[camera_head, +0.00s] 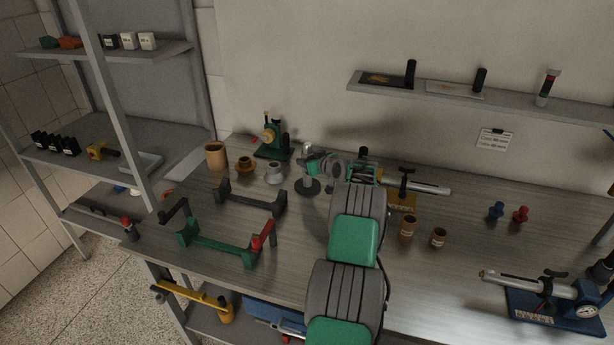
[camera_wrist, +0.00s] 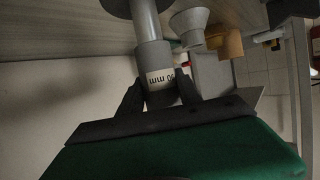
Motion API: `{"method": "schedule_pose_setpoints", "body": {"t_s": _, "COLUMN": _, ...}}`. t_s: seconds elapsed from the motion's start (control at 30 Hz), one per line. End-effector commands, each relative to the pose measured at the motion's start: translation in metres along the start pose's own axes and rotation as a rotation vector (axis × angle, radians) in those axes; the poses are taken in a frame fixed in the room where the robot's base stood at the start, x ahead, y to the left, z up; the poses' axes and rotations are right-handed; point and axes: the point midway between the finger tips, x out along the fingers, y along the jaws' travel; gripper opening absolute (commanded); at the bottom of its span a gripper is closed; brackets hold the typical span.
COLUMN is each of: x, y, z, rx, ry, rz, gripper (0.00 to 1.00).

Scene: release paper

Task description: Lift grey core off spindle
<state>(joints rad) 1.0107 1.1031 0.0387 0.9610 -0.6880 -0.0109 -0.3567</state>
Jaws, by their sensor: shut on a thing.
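The grey core (camera_wrist: 152,56) is a short cylinder with a white printed label in the wrist view. My gripper (camera_wrist: 160,88) is shut on it, one dark finger on each side. A narrower grey spindle shaft (camera_wrist: 145,20) shows between the core and a dark round base at the top of that view. In the head view the core (camera_head: 307,149) stands upright above the dark spindle base (camera_head: 307,187), with my gripper (camera_head: 314,162) beside it from the right. Whether the shaft still reaches inside the core is hidden.
A grey cone (camera_head: 275,173), a brown flanged piece (camera_head: 244,164) and a brown cup (camera_head: 215,156) stand left of the spindle. A green and black device (camera_head: 271,138) is behind. A dark cradle (camera_head: 250,200) and green cradle (camera_head: 215,245) lie in front, left of my arm.

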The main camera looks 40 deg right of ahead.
Motion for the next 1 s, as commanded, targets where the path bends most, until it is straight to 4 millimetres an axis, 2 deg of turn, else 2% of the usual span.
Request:
{"method": "schedule_pose_setpoints", "body": {"t_s": 0.17, "x": -0.003, "y": 0.000, "z": -0.007, "rx": 0.000, "ry": 0.000, "rz": 0.000, "gripper": 0.02}}
{"method": "schedule_pose_setpoints", "body": {"t_s": 0.47, "x": -0.004, "y": 0.000, "z": -0.008, "rx": 0.000, "ry": 0.000, "rz": 0.000, "gripper": 0.02}}
{"method": "schedule_pose_setpoints", "body": {"t_s": 1.0, "x": -0.015, "y": 0.000, "z": -0.036, "rx": 0.000, "ry": 0.001, "rz": 0.000, "gripper": 0.02}}
